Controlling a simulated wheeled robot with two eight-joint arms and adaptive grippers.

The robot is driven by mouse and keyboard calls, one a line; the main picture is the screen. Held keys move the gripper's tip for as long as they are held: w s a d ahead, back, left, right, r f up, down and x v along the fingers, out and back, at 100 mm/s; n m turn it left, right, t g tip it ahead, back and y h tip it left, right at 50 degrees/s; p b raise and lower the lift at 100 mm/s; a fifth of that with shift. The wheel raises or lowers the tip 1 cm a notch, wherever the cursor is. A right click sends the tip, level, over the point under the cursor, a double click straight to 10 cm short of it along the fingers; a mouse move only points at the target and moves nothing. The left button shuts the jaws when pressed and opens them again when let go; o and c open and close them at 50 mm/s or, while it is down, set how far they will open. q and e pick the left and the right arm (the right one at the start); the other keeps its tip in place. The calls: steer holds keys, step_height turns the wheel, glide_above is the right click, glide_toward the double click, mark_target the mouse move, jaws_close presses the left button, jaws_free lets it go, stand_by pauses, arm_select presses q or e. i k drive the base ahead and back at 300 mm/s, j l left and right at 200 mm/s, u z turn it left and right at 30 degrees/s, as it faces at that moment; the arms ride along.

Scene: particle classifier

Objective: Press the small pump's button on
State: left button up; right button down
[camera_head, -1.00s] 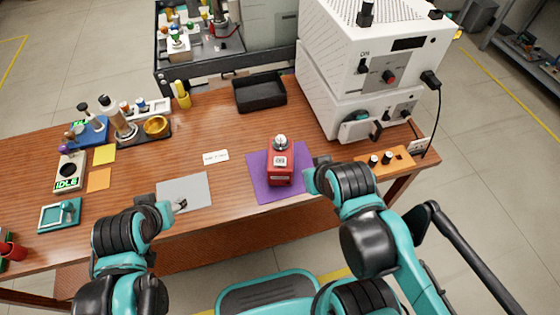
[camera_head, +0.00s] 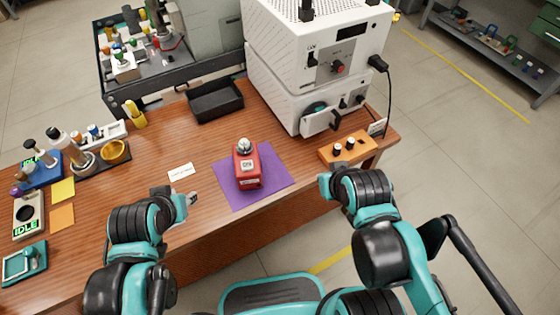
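A small red device (camera_head: 247,170) with a metal knob on top and pale labels on its front stands upright on a purple mat (camera_head: 274,186) near the table's front edge. It appears to be the small pump; its button is too small to make out. My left gripper (camera_head: 191,198) is low over the table, left of the purple mat and apart from the red device. My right gripper (camera_head: 325,183) is right of the mat, near the front edge, also apart from the device. The fingers of both are too small or hidden to tell open from shut.
A white instrument stack (camera_head: 283,85) stands at the back right, with an orange block with black knobs (camera_head: 345,148) before it. A black tray (camera_head: 216,101) lies behind the mat. A white card (camera_head: 180,172) lies left of it. Bottles and a gold bowl (camera_head: 115,151) are at left.

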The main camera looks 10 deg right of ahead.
mark_target(247, 166)
steer(key=z, duration=1.1)
steer(key=k+j, duration=0.45)
steer(key=j, duration=0.15)
